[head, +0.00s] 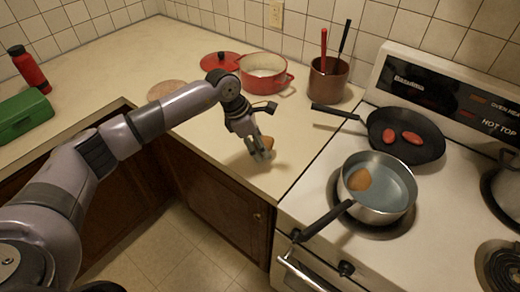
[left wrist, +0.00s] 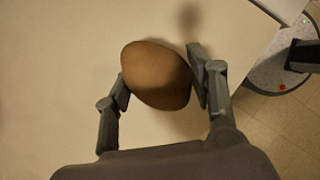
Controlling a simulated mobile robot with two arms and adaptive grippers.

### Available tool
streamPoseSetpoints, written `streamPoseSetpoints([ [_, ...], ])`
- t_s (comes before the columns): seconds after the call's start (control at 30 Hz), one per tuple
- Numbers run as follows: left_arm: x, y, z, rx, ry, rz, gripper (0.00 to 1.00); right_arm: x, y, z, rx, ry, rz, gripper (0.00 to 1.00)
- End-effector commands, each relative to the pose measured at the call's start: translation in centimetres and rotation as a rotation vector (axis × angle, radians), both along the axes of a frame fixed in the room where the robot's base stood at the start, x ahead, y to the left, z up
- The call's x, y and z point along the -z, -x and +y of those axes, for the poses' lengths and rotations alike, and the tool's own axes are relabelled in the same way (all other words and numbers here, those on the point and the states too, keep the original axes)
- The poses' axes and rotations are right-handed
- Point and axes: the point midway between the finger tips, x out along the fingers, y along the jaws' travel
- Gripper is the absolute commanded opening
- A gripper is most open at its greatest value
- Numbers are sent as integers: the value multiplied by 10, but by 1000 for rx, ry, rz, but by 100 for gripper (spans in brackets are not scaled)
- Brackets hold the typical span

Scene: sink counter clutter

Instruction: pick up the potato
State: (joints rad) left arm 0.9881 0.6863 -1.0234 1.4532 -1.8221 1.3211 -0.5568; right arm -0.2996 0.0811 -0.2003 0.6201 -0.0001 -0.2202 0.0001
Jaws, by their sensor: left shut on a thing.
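A brown, egg-shaped potato (head: 269,143) is between the fingers of my left gripper (head: 262,153), over the counter in front of the red pot. In the left wrist view, the potato (left wrist: 157,75) sits between both fingers of the left gripper (left wrist: 160,82), which is shut on it. I cannot tell for sure whether the potato touches the counter. Another brown potato-like thing (head: 360,180) lies in the steel saucepan (head: 349,205) on the stove. My right gripper is not in view.
A red pot (head: 282,81), its lid (head: 220,61) and a brown utensil crock (head: 328,85) stand behind. A round board (head: 166,89) lies left of them. A black frying pan (head: 421,130) with two red pieces is on the stove. The counter's front edge is close.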

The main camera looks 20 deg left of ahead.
Motion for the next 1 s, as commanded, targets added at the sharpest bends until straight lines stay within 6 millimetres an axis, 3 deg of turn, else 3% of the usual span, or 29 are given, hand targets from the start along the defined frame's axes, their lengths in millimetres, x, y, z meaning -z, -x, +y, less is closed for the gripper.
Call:
streamPoseSetpoints([
  [0.5,-136,-1,0,0,1,-7,18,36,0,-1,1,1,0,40],
  [0.8,-177,0,-3,1,1,-3,18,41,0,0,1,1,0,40],
  [1.0,-190,4,-25,4,1,-3,18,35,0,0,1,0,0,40],
])
